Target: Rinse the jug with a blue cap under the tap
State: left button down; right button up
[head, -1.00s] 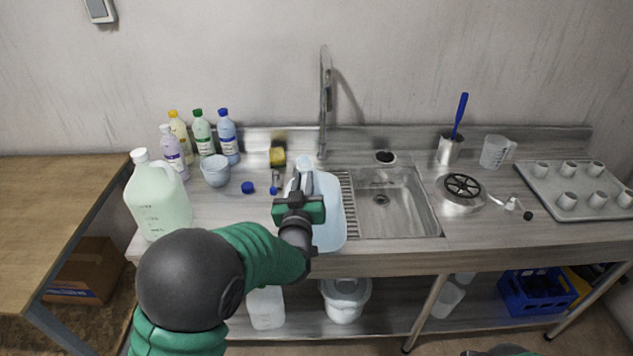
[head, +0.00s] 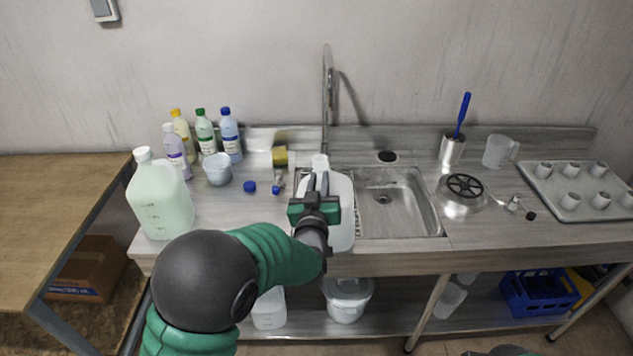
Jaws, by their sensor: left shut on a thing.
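A pale, translucent jug (head: 343,222) stands or hangs at the left side of the sink, over the ribbed drainer. Its top (head: 320,162) looks whitish, and I cannot make out a blue cap on it. My left gripper (head: 318,182) is shut on this jug near its handle and hides part of it. The tap (head: 327,100) rises behind the jug. The sink basin (head: 410,215) is empty, just right of the jug. My right gripper is not in view.
A large pale green jug (head: 160,205) stands at the counter's left end, near several bottles (head: 229,138) and a small bowl (head: 217,170). A sponge (head: 280,156) lies behind.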

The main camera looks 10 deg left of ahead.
pick_arm(q)
jog(key=a, duration=0.2)
jog(key=shift+s+a+f, duration=0.1)
jog(key=shift+s+a, duration=0.25)
jog(key=shift+a, duration=0.1)
